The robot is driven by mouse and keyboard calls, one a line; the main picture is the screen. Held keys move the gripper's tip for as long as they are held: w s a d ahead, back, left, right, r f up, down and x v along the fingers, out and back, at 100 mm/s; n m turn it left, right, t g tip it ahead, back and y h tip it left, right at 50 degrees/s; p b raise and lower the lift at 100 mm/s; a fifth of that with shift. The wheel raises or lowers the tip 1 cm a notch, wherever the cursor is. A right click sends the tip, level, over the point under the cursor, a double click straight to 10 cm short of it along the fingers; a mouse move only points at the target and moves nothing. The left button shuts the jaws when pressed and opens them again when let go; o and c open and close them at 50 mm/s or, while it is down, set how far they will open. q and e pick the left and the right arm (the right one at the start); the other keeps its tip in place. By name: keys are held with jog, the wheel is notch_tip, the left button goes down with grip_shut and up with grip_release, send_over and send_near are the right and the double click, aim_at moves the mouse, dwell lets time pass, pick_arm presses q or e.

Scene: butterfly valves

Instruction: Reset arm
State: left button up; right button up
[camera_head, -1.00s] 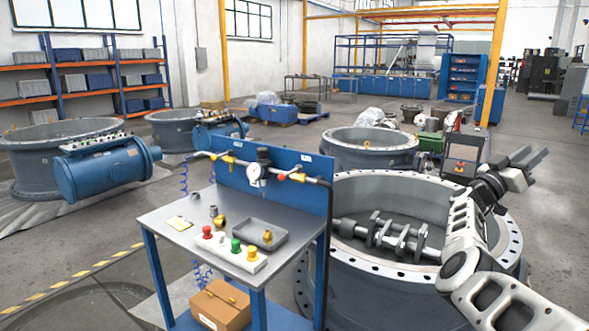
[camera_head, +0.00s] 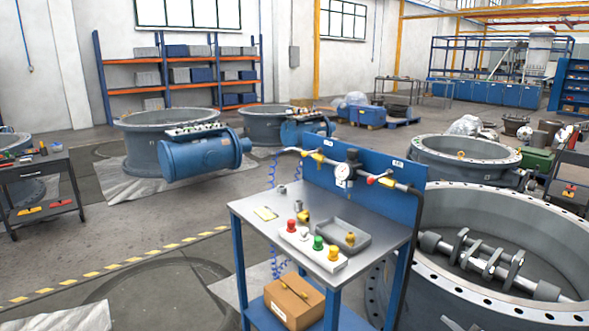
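Neither of my grippers shows in the head view now, and neither arm is clearly visible. A large grey butterfly valve (camera_head: 455,290) with a bolt-holed flange stands at the lower right, its shaft (camera_head: 490,262) lying across the inside. To its left is a blue-framed work table (camera_head: 262,228) with a grey top. On the table are a control box (camera_head: 312,250) with red, white, green and yellow buttons, a grey tray (camera_head: 357,250) with a brass fitting, and small fittings. A gauge (camera_head: 342,171) and piping are mounted on the blue back panel (camera_head: 400,205).
A cardboard box (camera_head: 294,301) sits on the table's lower shelf. A tool cart (camera_head: 40,190) stands at the left. Other valve rings (camera_head: 465,158) and a blue cylinder actuator (camera_head: 200,158) are further back. The floor left of the table, with a yellow-striped line (camera_head: 90,274), is mostly clear.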

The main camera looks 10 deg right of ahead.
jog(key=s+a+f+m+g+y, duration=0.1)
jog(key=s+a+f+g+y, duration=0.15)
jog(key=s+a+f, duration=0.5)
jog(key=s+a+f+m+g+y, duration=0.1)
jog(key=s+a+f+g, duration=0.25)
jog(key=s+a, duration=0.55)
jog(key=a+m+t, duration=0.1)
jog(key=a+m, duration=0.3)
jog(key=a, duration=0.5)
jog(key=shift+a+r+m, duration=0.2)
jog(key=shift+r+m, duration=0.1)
